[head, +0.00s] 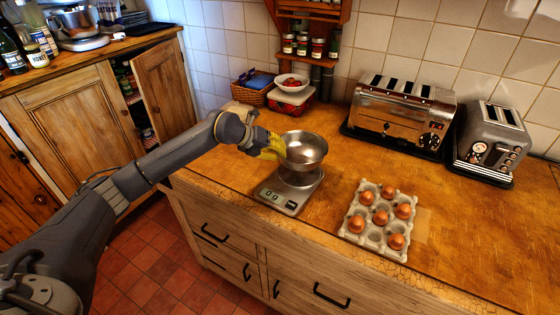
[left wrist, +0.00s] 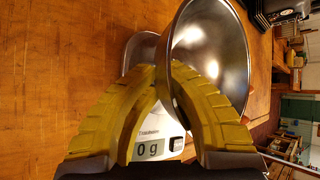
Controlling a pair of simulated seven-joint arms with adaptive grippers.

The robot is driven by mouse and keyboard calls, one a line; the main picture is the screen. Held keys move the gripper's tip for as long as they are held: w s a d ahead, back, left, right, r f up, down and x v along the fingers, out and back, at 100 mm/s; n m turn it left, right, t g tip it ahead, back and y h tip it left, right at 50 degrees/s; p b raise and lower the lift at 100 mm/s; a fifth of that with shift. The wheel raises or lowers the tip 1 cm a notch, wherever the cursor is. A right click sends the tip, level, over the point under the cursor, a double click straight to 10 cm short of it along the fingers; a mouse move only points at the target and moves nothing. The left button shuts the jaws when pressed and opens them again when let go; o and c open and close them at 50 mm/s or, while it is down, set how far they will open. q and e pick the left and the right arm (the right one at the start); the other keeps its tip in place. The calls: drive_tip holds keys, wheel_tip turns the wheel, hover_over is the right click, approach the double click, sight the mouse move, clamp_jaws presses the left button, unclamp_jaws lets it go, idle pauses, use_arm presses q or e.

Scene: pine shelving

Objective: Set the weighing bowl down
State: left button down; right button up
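The weighing bowl (head: 306,147) is a shiny steel bowl, held upright over the kitchen scale (head: 285,199) on the wooden counter. Whether its base touches the scale's platform I cannot tell. My left gripper (head: 276,148) is at the bowl's left side with its yellow fingers on the rim. In the left wrist view, the fingers (left wrist: 166,80) close on the rim of the bowl (left wrist: 212,45), one on each side. The scale's display (left wrist: 150,148) reads 0 g there. My right gripper is not in view.
An egg tray (head: 355,226) with several brown eggs stands right of the scale. Two toasters (head: 395,105) (head: 485,150) stand along the back wall. The counter's front edge is near the scale.

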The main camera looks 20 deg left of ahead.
sight(280, 169)
use_arm(q)
drive_tip(key=shift+f, duration=1.7)
drive_tip(key=shift+f, duration=0.1)
drive_tip(key=c, duration=1.6)
unclamp_jaws()
drive_tip(key=shift+f, duration=0.1)
drive_tip(key=shift+s+a+r, duration=0.1)
drive_tip(key=shift+a+r, duration=0.1)
drive_tip(key=shift+r, duration=0.15)
drive_tip(key=v, duration=1.1)
drive_tip(key=shift+s+a+r, duration=0.1)
drive_tip(key=shift+s+r, duration=0.05)
